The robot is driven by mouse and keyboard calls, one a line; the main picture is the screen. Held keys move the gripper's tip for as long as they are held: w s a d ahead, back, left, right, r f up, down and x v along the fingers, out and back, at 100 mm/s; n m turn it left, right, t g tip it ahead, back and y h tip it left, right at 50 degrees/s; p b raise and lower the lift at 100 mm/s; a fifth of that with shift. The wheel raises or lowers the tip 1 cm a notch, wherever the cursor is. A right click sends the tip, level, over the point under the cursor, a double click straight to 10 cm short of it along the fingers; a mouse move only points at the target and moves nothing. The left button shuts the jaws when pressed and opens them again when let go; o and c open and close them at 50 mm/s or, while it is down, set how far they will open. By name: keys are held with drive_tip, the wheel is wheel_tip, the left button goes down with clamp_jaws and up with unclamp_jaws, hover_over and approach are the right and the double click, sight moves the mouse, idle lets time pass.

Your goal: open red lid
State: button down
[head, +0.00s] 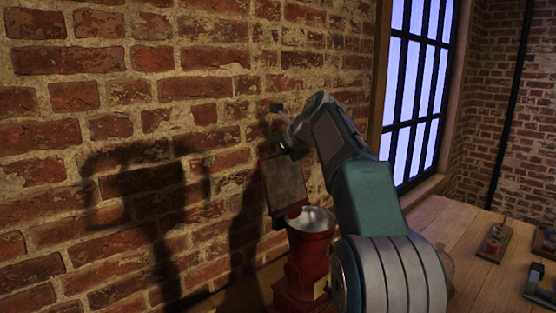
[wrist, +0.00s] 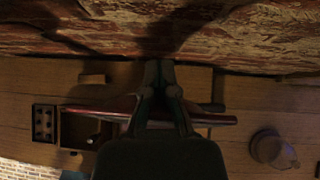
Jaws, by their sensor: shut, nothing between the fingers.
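The red lid (head: 282,184) is a square panel, grey on the face towards me and red at its edge. It stands steeply upright behind a red device (head: 308,255) with a shiny metal bowl on top. My gripper (head: 278,108) is above the lid, close to the brick wall. In the wrist view my gripper (wrist: 159,68) is shut and empty, its tips pointing at the wall. A thin reddish edge (wrist: 100,107), likely the lid, runs across behind the fingers. I cannot tell whether they touch it.
The brick wall (head: 120,150) is very close to my gripper. A round glass jar (wrist: 272,149) and a dark box with compartments (wrist: 44,123) are on the wooden table (head: 462,255). Small devices (head: 494,240) stand at the table's right.

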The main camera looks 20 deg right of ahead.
drive_tip(key=shift+w+f, duration=0.15)
drive_tip(key=shift+f, duration=0.45)
drive_tip(key=v, duration=1.2)
drive_tip(key=shift+a+r, duration=0.15)
drive_tip(key=shift+r, duration=0.2)
